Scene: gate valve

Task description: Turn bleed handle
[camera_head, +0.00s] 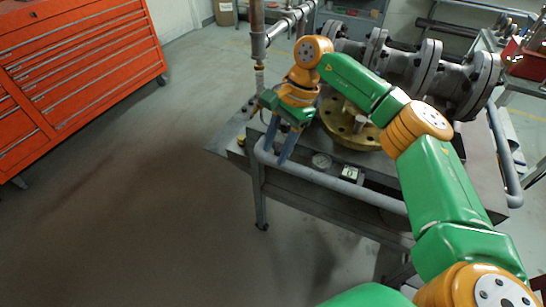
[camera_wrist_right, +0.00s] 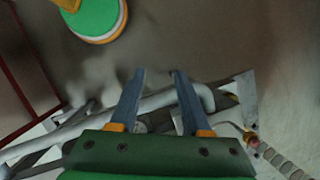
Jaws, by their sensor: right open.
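My right gripper (camera_head: 276,155) has blue-grey fingers that point down over the near left edge of the cart. In the right wrist view its fingers (camera_wrist_right: 158,73) are apart with nothing between them. The grey vertical pipe (camera_head: 259,48) comes down left of the gripper, with a braided hose section and small fitting (camera_head: 254,107) at its lower end. In the right wrist view a ribbed hose with a reddish fitting (camera_wrist_right: 251,141) lies right of the fingers. I cannot clearly make out the bleed handle. My left gripper is not in view.
The metal cart (camera_head: 330,192) has a grey tubular rail (camera_head: 325,180) along its near side, close to the gripper. A brass flange (camera_head: 345,125) and grey flanged valve body (camera_head: 405,68) stand behind my right arm. A red tool cabinet (camera_head: 85,60) is at left; the floor between is clear.

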